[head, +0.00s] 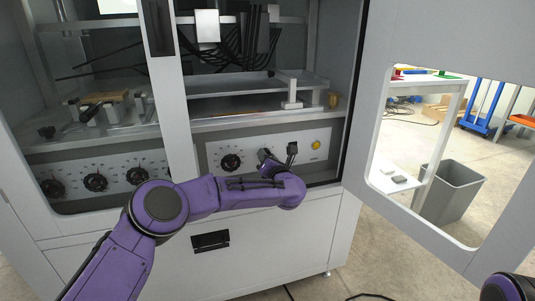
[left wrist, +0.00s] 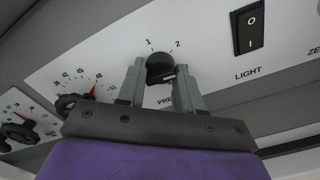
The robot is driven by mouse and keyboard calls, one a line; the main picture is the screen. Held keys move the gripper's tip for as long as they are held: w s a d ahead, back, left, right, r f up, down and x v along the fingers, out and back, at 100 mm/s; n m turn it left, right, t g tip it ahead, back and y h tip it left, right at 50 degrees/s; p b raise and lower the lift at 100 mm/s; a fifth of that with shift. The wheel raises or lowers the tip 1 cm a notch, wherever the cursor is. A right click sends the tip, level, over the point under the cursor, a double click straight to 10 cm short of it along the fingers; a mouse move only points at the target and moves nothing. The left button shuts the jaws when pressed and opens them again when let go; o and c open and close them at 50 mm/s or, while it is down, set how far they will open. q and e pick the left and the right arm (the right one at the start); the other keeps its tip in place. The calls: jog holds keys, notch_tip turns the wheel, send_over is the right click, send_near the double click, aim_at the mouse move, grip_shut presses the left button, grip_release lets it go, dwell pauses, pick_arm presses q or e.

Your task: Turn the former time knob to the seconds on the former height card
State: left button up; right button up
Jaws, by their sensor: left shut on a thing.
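My left gripper (head: 277,157) is at the white control panel (head: 213,150) behind the open door. In the left wrist view its two fingers (left wrist: 161,78) are shut on a black selector knob (left wrist: 160,66) marked 1 and 2, its label starting "PRE". A black dial knob (left wrist: 70,102) with a red pointer and a numbered scale sits left of it, apart from the fingers. This dial also shows in the head view (head: 231,162). I cannot tell which knob is the former time knob. No readable former height card shows. My right gripper is out of view.
A LIGHT rocker switch (left wrist: 249,29) is right of the fingers. Several dials, such as this one (head: 95,182), line the left panel. A yellow button (head: 315,145) is at the panel's right. The open door (head: 372,140) bounds the right. A grey bin (head: 452,190) stands beyond.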

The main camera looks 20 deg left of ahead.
pick_arm(q)
jog(key=m+p, duration=0.2)
jog(key=m, duration=0.2)
jog(key=shift+m, duration=0.3)
jog(key=shift+f, duration=0.1)
dwell(0.4)
jog(key=o, duration=1)
jog(key=p+v, duration=0.1)
jog(key=v, duration=0.9)
jog(key=shift+s+d+p, duration=0.25)
jog(key=shift+s+p, duration=0.05)
jog(key=shift+p, duration=0.05)
